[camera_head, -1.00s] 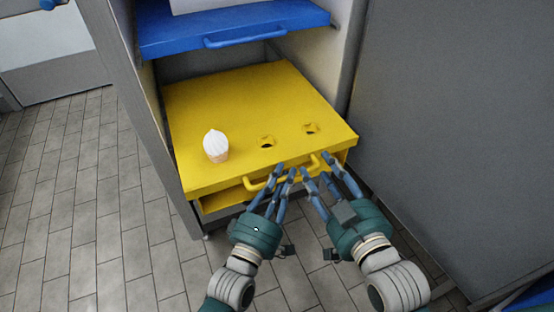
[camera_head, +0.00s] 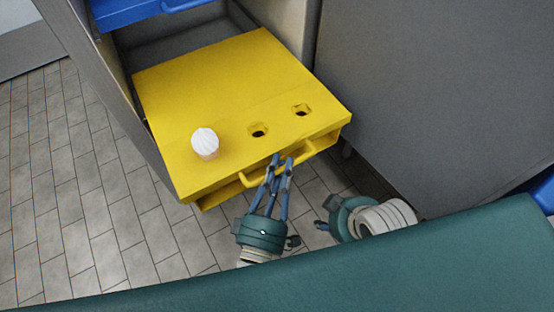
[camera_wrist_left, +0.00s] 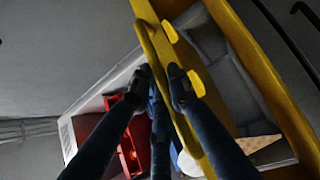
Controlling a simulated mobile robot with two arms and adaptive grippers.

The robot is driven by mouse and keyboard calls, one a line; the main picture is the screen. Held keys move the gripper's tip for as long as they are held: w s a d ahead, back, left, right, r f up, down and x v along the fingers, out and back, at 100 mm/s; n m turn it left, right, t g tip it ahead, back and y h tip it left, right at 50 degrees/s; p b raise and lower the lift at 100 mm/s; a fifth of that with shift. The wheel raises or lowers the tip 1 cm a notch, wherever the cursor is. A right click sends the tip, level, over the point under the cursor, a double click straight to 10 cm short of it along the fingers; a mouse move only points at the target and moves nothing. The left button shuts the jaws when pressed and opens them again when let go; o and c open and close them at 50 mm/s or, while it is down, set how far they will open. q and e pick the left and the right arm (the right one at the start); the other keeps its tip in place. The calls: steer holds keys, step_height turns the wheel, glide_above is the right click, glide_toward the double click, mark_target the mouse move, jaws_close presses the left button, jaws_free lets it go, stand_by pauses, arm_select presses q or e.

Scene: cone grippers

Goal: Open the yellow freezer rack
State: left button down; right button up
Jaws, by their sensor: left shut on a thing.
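The yellow freezer rack (camera_head: 225,85) is pulled partly out of the grey cabinet in the head view. A white-topped ice cream cone (camera_head: 205,143) stands upright in its top, beside two empty holes. My left gripper (camera_head: 279,163) is shut on the yellow handle (camera_head: 302,153) at the rack's front, near the handle's middle. In the left wrist view the yellow handle (camera_wrist_left: 150,45) runs between my dark fingers. My right gripper (camera_head: 330,208) is below and right of the handle, apart from it. Its fingers are mostly hidden.
A blue rack (camera_head: 130,10) sits above the yellow one. A grey cabinet wall (camera_head: 430,90) stands close on the right. The tiled floor (camera_head: 60,190) is clear on the left. In the left wrist view a red object (camera_wrist_left: 128,150) shows behind my fingers.

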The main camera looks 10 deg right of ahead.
arm_select(q)
steer(key=shift+a+f, duration=0.1)
steer(key=shift+f, duration=0.05)
steer(key=c, duration=1.6)
jaws_free()
steer(key=v, duration=1.2)
